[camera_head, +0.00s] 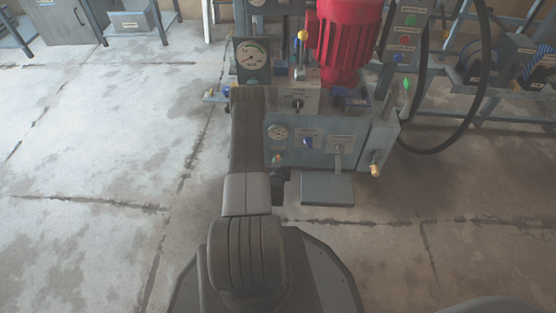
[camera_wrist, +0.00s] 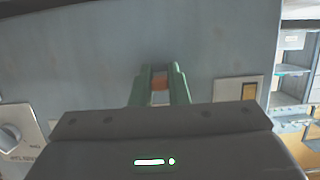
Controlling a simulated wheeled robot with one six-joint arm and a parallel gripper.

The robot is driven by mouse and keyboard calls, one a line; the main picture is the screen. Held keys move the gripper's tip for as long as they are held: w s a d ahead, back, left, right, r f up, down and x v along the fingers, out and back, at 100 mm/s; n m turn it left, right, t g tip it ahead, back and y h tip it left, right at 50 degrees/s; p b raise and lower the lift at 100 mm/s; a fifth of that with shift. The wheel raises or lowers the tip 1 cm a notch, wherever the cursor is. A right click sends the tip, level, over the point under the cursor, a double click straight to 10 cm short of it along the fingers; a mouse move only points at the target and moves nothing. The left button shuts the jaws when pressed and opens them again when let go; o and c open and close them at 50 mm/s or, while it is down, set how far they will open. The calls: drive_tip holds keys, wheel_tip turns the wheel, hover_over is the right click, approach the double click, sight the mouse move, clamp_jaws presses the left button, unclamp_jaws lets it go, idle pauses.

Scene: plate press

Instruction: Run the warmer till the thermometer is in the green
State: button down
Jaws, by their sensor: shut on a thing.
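A grey machine (camera_head: 322,160) stands in front of me in the head view. A small round dial (camera_head: 278,132) sits on its front, and a larger dial with a green arc (camera_head: 252,53) stands at its upper left. I cannot tell which is the thermometer, and neither needle is clear. A dark knob (camera_wrist: 10,136) beside a partly readable label shows at the left edge. My gripper's body hides the lower part of that view.
A red motor (camera_head: 343,40) tops the machine. A small yellow window (camera_wrist: 250,91) is right of my fingers. Concrete floor on the left is clear.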

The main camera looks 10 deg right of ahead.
drive_tip(key=g, duration=0.1)
drive_tip(key=r+g+y+p, duration=0.1)
drive_tip(key=g, duration=0.1)
drive_tip(key=shift+w+r, duration=0.15)
drive_tip(key=shift+r, duration=0.1)
drive_tip(key=shift+r+g+y, duration=0.15)
drive_tip(key=shift+g+y, duration=0.05)
drive_tip(key=shift+g, duration=0.65)
drive_tip(key=shift+r+g+y, duration=0.1)
drive_tip(key=shift+g+y, duration=0.1)
drive_tip(key=shift+g, duration=0.65)
drive_tip(key=shift+w, duration=0.1)
drive_tip(key=c, duration=1.4)
unclamp_jaws()
drive_tip(key=p+v, duration=0.4)
drive_tip(key=v, duration=1)
drive_tip(key=shift+p, duration=0.4)
drive_tip(key=shift+w+d+f, duration=0.1)
drive_tip(key=shift+f, duration=0.05)
